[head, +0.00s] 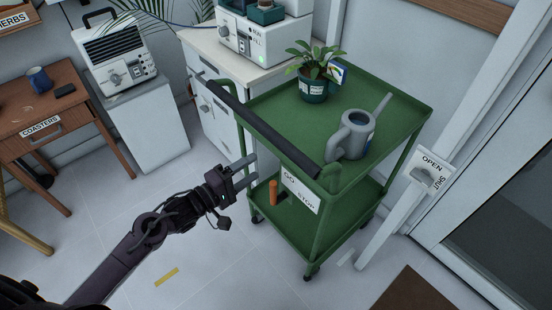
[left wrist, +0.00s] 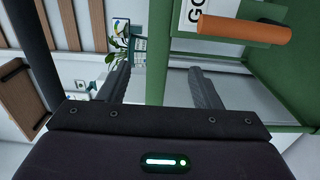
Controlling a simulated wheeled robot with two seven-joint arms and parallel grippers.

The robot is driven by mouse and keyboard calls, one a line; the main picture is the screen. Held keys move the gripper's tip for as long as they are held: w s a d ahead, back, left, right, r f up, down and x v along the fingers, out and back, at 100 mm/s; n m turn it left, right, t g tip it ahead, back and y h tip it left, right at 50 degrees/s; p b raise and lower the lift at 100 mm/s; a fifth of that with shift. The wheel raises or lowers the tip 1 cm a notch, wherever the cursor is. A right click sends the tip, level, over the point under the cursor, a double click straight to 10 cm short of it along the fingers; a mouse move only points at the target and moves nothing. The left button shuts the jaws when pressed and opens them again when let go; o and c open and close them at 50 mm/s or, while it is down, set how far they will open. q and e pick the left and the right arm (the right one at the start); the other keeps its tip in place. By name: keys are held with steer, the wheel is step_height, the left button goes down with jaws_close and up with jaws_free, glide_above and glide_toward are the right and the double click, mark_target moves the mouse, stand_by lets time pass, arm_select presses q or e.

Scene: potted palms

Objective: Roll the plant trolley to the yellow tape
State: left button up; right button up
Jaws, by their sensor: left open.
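The green plant trolley (head: 270,200) stands upright with a black push handle (head: 262,128) along its near left side. A GO/STOP plate (head: 300,190) with an orange lever (head: 273,192) is on its lower near side; the lever also shows in the left wrist view (left wrist: 245,30). A short yellow tape (head: 167,276) lies on the floor left of the trolley. My left gripper (head: 250,168) is open and empty, near the trolley's handle side, left of and slightly above the lever. My right gripper is not in view.
A potted plant (head: 314,85) and a grey watering can (head: 352,136) stand on the trolley's top. A white cabinet (head: 240,70) is behind it. A door frame (head: 420,190) with an OPEN/SHUT switch is at right. Floor around the yellow tape is clear; a brown mat (head: 414,290) lies front right.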

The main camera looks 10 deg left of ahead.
mark_target(275, 153)
arm_select(q)
steer(key=b+x, duration=0.1)
steer(key=x, duration=0.2)
steer(key=shift+w, duration=0.1)
steer(key=x, duration=0.6)
steer(key=shift+w+d, duration=0.1)
steer(key=shift+d, duration=0.05)
steer(key=shift+w+d, duration=0.3)
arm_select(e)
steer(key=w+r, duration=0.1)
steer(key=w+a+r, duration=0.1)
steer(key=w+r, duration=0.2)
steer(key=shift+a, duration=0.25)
arm_select(q)
jaws_close()
steer(key=shift+f, duration=0.1)
steer(key=shift+s+f, duration=0.1)
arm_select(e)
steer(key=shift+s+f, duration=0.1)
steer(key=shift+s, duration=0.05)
